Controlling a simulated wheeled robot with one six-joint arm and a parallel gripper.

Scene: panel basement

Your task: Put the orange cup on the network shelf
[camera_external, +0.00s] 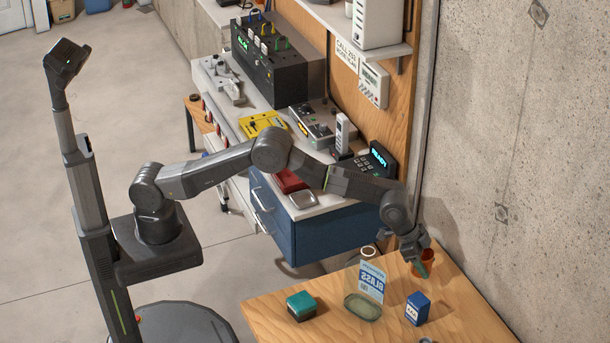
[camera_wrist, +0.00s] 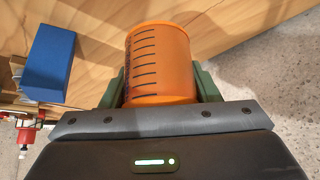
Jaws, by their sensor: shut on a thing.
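The orange cup (camera_wrist: 160,60) has dark measuring lines on its side and sits between the green fingers of my gripper (camera_wrist: 160,92) in the wrist view. My gripper is shut on it. In the external view my gripper (camera_external: 422,262) reaches down over the wooden table's far right corner, and the cup (camera_external: 426,257) is partly hidden by the fingers. I cannot tell whether the cup touches the table. A white wall shelf (camera_external: 365,38) at the top bears a pale device (camera_external: 377,22); I cannot tell whether this is the network shelf.
The wooden table (camera_external: 275,317) bears a clear bottle (camera_external: 362,305), a blue box (camera_external: 417,308) and a teal-topped block (camera_external: 301,305). Behind it is a workbench with a keypad device (camera_external: 377,160) and a black panel unit (camera_external: 270,58). A concrete wall (camera_external: 530,130) stands close on the right.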

